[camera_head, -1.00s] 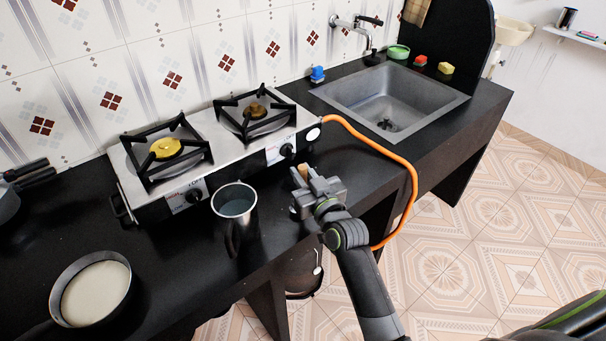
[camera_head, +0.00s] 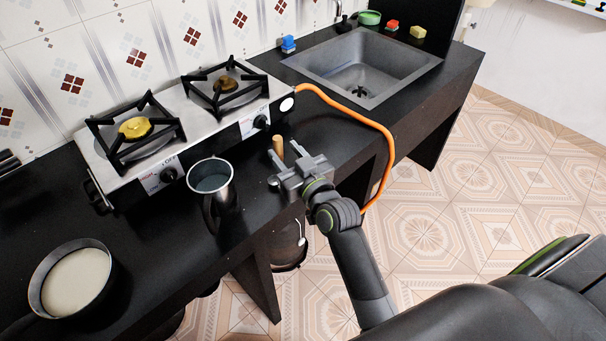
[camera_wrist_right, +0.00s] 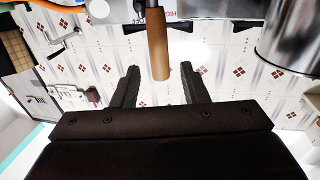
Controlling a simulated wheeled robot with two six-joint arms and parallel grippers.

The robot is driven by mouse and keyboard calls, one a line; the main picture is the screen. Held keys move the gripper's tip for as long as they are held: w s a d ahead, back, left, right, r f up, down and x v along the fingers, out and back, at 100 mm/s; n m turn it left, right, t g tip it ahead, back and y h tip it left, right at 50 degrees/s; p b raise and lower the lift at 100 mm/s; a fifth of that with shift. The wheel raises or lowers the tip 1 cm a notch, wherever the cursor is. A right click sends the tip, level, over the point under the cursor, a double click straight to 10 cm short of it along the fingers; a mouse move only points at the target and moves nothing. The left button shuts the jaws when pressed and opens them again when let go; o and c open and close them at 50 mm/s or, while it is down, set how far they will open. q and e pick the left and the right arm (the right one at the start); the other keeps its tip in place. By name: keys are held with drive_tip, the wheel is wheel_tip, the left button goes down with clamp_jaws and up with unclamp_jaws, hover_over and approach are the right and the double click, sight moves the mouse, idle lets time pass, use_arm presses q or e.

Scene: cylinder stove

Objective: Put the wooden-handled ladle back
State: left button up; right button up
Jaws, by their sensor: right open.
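The ladle's wooden handle (camera_head: 278,147) stands up from the dark counter area just beyond my right gripper (camera_head: 291,174) in the head view. In the right wrist view the wooden handle (camera_wrist_right: 158,45) shows between and beyond the two dark fingers of the right gripper (camera_wrist_right: 158,72). The fingers are apart on either side of its end and do not grip it. A short thin metal part shows at the handle's far end; the ladle's bowl is hidden. My left gripper is not in view.
A steel mug (camera_head: 212,188) stands close left of my right gripper. A two-burner stove (camera_head: 180,119) is behind, with an orange hose (camera_head: 372,124) curving around to the right. A pan with pale contents (camera_head: 74,284) sits at front left. A sink (camera_head: 365,65) is at the back right.

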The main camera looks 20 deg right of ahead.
drive_tip(key=s+d+b, duration=0.1)
drive_tip(key=s, duration=0.7)
drive_tip(key=shift+b, duration=0.35)
drive_tip(key=shift+d+f, duration=0.1)
drive_tip(key=shift+f, duration=0.05)
